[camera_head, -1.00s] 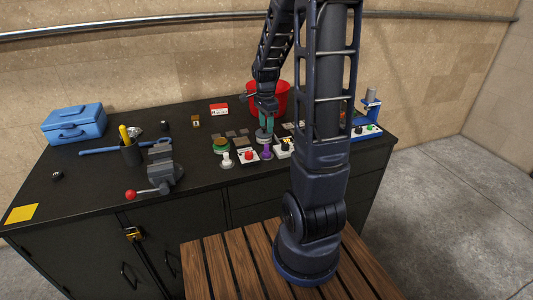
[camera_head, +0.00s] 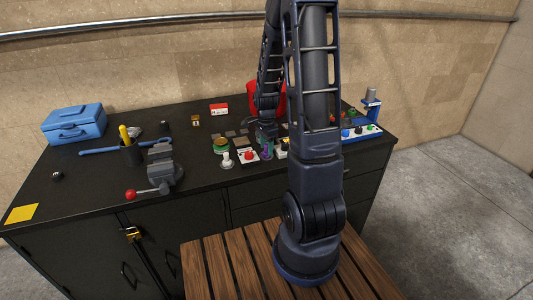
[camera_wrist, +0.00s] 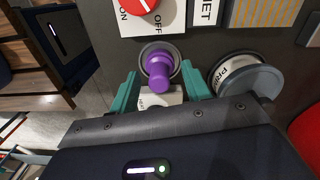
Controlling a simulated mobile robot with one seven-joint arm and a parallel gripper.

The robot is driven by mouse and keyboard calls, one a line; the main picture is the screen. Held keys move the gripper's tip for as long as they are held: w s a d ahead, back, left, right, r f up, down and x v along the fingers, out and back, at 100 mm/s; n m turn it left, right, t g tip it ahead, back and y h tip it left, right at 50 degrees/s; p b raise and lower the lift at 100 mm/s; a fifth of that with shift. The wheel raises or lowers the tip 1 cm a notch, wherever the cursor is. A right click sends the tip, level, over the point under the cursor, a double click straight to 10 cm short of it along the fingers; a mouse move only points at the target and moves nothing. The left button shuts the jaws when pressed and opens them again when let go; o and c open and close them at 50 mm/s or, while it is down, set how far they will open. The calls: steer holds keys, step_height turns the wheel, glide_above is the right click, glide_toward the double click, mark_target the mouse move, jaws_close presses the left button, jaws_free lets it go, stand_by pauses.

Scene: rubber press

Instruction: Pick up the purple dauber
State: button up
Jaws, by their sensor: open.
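The purple dauber (camera_wrist: 159,67) stands on the dark worktop in the wrist view, its purple handle on a round grey base. It also shows small in the head view (camera_head: 266,153), partly covered by my gripper. My gripper (camera_wrist: 160,92) is open, with one teal finger on each side of the dauber's handle. I cannot tell whether either finger touches it. A pale block with lettering lies just behind the handle, between the fingers in the wrist view.
A red ON/OFF knob plate (camera_wrist: 150,12) is near the dauber.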

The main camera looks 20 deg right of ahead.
steer(key=shift+f, duration=0.1)
jaws_close()
stand_by(0.5)
